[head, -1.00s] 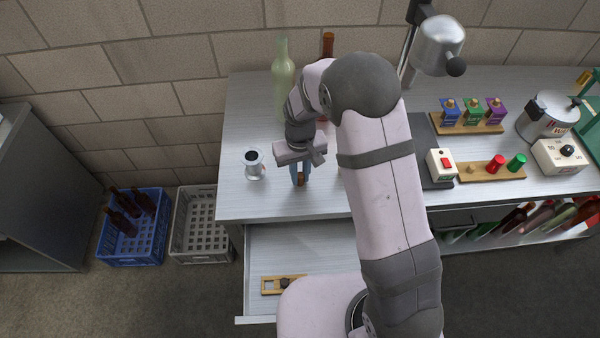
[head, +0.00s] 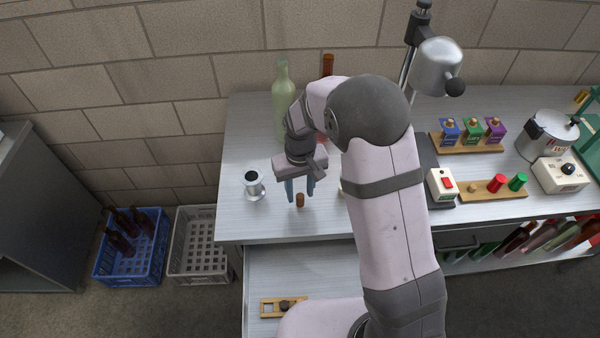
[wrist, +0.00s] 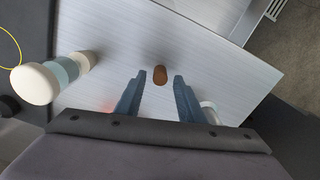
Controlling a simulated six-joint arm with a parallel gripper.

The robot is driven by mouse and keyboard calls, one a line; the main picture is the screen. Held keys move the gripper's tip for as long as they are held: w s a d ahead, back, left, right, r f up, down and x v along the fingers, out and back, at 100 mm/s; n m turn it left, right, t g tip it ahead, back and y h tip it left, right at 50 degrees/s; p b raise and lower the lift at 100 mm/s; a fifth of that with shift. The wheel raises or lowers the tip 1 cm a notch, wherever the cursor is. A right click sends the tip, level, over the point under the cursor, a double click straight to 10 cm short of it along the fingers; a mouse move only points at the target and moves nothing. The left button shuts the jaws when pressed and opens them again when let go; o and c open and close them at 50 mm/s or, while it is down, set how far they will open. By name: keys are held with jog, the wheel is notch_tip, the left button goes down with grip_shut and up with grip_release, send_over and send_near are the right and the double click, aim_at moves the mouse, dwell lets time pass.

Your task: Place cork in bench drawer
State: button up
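A small brown cork (head: 300,200) stands on the bench top near its front edge. In the wrist view the cork (wrist: 160,75) shows between the lines of my two blue fingertips, with clear space on each side. My gripper (head: 300,194) is open and empty, pointing down just above and behind the cork. The bench drawer (head: 300,258) is pulled open below the bench's front edge. Its right part is hidden by my arm and base. A wooden holder with a dark knob-like piece (head: 284,306) lies in it.
A metal cup (head: 253,187) stands left of the cork, close to my gripper. A green bottle (head: 283,105) and a brown bottle stand behind. A pale object (head: 342,188) is partly hidden by my arm. Bare bench lies in front of the cork.

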aim_at(300, 195)
notch_tip(300, 195, up, 10)
jog(key=b, duration=0.3)
jog(key=s+d+f+m, duration=0.1)
jog(key=s+d+f, duration=0.1)
jog(key=s+d, duration=0.3)
jog(key=s+d+f+m, duration=0.2)
jog(key=s+d, duration=0.4)
jog(key=s, duration=0.8)
jog(key=shift+o, duration=0.6)
jog(key=shift+s+d+f, duration=0.1)
jog(key=shift+s+f, duration=0.05)
jog(key=shift+f, duration=0.05)
jog(key=shift+p, duration=0.3)
